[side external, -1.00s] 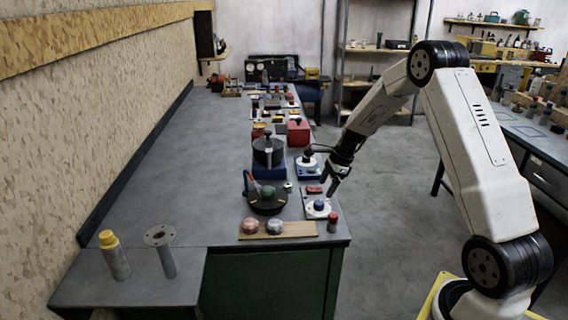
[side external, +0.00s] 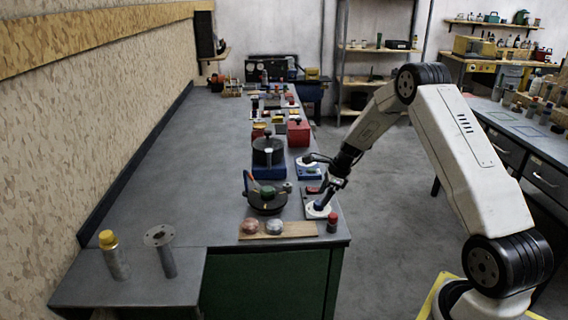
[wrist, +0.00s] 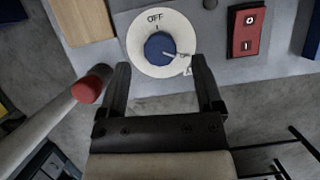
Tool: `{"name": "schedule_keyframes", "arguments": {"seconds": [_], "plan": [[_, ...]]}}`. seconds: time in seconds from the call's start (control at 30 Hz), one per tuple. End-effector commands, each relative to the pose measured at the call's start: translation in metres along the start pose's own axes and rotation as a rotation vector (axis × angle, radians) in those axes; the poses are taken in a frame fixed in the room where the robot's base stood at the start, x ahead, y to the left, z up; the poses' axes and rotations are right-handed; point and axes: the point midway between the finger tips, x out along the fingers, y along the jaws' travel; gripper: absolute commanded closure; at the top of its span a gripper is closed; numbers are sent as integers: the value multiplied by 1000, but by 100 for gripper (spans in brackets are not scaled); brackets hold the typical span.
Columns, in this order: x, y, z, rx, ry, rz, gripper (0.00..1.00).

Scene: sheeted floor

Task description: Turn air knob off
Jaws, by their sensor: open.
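The blue air knob (wrist: 159,46) sits on a round white dial (wrist: 137,45) on a grey panel. The word OFF is printed at the dial's top, and a white pointer on the knob points to the right, away from OFF. In the side view the dial (side external: 310,212) is near the bench's front right corner. My gripper (wrist: 160,68) is open, with one finger on each side of the dial's lower edge in the wrist view. In the side view my gripper (side external: 320,205) is down at the knob and mostly hides it. Contact cannot be told.
A red rocker switch (wrist: 248,30) is right of the dial. A red-topped cylinder (side external: 332,221) stands close by, its red cap (wrist: 87,90) left of my fingers.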

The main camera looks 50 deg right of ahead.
Motion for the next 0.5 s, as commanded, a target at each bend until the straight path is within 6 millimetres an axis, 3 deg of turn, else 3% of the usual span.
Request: {"name": "schedule_keyframes", "arguments": {"seconds": [0.2, 0.5], "plan": [[23, 0, 0, 0, 1, 1, 16], [31, 0, 0, 0, 1, -2, 16]]}}
